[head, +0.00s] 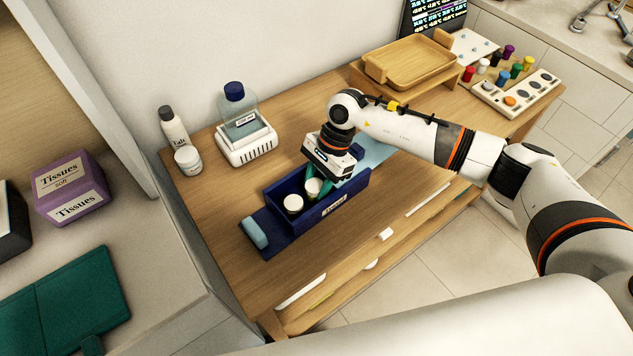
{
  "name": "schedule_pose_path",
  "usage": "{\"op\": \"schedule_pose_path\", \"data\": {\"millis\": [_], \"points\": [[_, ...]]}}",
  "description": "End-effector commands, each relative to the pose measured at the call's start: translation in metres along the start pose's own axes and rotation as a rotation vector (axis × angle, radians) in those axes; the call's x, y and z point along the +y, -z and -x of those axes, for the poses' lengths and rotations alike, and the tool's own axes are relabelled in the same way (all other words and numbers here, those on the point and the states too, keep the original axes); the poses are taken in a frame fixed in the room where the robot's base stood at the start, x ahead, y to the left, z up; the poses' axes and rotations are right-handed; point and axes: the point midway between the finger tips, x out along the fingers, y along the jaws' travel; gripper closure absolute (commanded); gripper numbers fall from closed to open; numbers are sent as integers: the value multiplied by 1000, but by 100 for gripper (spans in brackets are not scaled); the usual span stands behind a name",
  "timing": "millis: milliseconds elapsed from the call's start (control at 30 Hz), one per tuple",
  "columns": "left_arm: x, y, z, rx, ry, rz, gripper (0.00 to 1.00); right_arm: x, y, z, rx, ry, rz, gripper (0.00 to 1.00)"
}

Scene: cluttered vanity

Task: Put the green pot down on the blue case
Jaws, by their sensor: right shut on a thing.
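The blue case (352,192) is an open dark blue box with a label on its front, standing on the wooden table. My right gripper (318,183) points down into it from above, shut on a small pot with a pale lid (313,187). Green shows beside this lid, but the fingers and case wall hide most of the body, so I cannot tell whether it touches the case floor. A second pale-lidded pot (293,203) stands in the case to the left. My left gripper is not in view.
A dark blue mat (270,240) with a light blue item (255,233) lies left of the case. A bottle in a white holder (246,146), a talc bottle (173,129) and a white jar (188,160) stand behind. A wooden tray (412,62) is at the back right.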

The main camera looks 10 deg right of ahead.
Motion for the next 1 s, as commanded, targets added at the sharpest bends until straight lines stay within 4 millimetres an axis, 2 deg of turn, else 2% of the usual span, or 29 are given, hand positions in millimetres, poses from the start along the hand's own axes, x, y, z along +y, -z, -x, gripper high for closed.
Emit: {"op": "schedule_pose_path", "data": {"millis": [100,400,433,533,567,867,1000], "points": [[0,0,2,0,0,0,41,0,-3,-7,0,0,0,88],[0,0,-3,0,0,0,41,0,-5,-11,-1,0,1,88],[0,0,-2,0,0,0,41,0,-4,-10,-1,0,1,59],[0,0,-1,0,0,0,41,0,-4,-9,-1,0,1,43],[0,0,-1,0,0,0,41,0,-4,-9,-1,0,1,41],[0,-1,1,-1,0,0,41,0,-3,-7,-1,0,1,41],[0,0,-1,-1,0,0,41,1,-4,5,-2,-4,1,41]]}}
